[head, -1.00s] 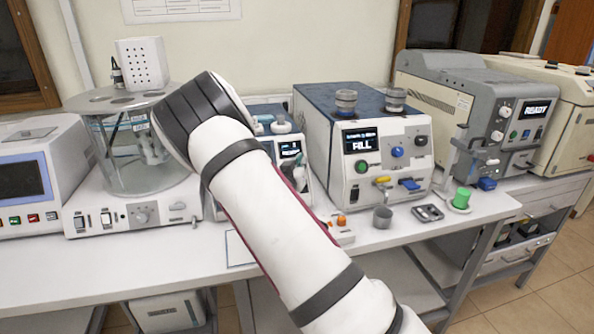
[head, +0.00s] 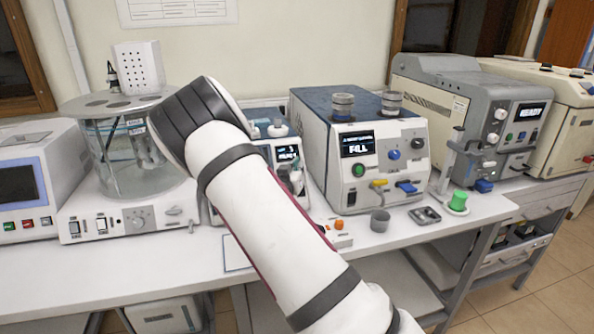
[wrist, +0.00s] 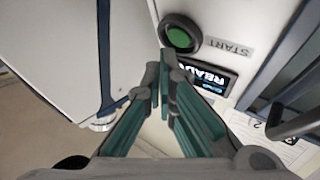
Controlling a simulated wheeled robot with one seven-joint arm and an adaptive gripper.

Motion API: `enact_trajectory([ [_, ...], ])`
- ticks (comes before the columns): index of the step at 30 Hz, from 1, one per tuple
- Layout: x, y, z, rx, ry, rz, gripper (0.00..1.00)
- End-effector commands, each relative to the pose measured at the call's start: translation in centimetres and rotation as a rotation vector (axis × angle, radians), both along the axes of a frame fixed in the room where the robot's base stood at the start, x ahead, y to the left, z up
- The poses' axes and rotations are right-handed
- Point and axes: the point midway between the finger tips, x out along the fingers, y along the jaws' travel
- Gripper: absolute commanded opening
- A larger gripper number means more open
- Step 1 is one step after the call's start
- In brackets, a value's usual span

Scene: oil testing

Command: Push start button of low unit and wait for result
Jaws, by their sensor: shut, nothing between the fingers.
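In the wrist view, a round green start button (wrist: 180,36) in a dark ring sits on a pale panel beside a START label (wrist: 228,47). A small dark display (wrist: 206,76) next to it reads READY, partly covered by a finger. My gripper (wrist: 160,72) is shut and empty, its fingertips near the button; the button looks unpressed, and I cannot tell whether they touch.
A larger unit (head: 310,125) with a FILL display stands right of my arm, a grey unit (head: 440,90) further right. A glass bath (head: 140,150) stands left. A metal cup (head: 380,220) and a green piece (head: 458,201) sit near the table's front edge.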

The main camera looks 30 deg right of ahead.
Motion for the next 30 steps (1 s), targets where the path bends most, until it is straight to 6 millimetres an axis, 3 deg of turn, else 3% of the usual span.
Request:
enact_trajectory([
  [30,0.65,-0.19,-0.47,0.000,0.000,0.000,0.00],
])
